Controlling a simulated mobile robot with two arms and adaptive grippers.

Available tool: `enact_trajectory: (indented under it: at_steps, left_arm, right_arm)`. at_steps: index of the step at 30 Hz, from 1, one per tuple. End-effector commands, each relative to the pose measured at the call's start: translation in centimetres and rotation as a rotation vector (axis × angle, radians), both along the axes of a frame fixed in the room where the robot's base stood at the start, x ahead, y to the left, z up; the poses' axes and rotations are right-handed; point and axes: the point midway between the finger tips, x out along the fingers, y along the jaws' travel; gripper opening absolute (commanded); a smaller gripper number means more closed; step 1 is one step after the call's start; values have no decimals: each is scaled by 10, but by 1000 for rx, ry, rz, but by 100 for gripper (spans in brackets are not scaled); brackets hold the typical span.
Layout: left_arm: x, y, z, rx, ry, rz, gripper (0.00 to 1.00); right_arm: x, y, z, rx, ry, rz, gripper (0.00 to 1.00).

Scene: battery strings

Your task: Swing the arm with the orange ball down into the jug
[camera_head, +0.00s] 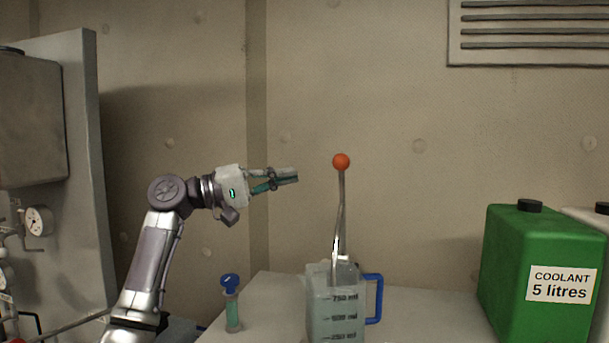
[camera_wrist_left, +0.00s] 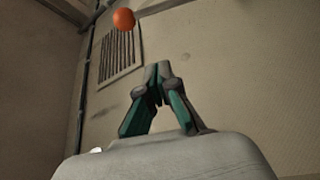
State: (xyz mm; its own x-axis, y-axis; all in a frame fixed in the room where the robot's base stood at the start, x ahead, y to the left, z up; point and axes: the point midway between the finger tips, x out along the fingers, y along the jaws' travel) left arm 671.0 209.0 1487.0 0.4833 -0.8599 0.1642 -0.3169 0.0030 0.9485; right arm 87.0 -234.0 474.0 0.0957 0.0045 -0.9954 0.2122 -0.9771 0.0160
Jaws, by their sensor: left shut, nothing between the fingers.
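The orange ball (camera_head: 341,161) sits on the top end of a thin metal arm (camera_head: 340,210). The arm stands nearly upright, and its lower end is at the top of the clear jug (camera_head: 322,310). The jug has a blue handle and volume marks. My left gripper (camera_head: 296,176) is shut and empty, to the left of the ball and slightly lower, apart from it in the picture. In the left wrist view the ball (camera_wrist_left: 124,19) is beyond the shut fingertips (camera_wrist_left: 158,70), up and to the left. My right gripper is in neither view.
The jug stands on a pale bench top (camera_head: 270,290). A small blue-topped cylinder (camera_head: 232,310) stands left of it. A green coolant canister (camera_head: 510,250) stands at the right, with a white container partly hidden behind it. A gauge (camera_head: 39,221) is at far left.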

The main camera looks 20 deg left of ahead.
Motion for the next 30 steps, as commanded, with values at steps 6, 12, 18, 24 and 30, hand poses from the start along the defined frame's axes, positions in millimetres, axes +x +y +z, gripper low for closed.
enact_trajectory:
  at_steps: [6, 12, 18, 24, 30]
  left_arm:
    - [20, -38, 12, 1, 1, -3, 0]
    - [40, -72, 19, 1, 1, -1, 0]
    - [27, -81, 10, 5, -2, 3, 0]
    - [11, -84, 4, 4, 0, 3, 0]
    - [6, -85, 2, 4, -1, 2, 0]
  right_arm:
    - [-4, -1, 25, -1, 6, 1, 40]
    - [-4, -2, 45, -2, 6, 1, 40]
    - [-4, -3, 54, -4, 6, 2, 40]
    - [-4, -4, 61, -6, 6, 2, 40]
    - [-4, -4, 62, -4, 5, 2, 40]
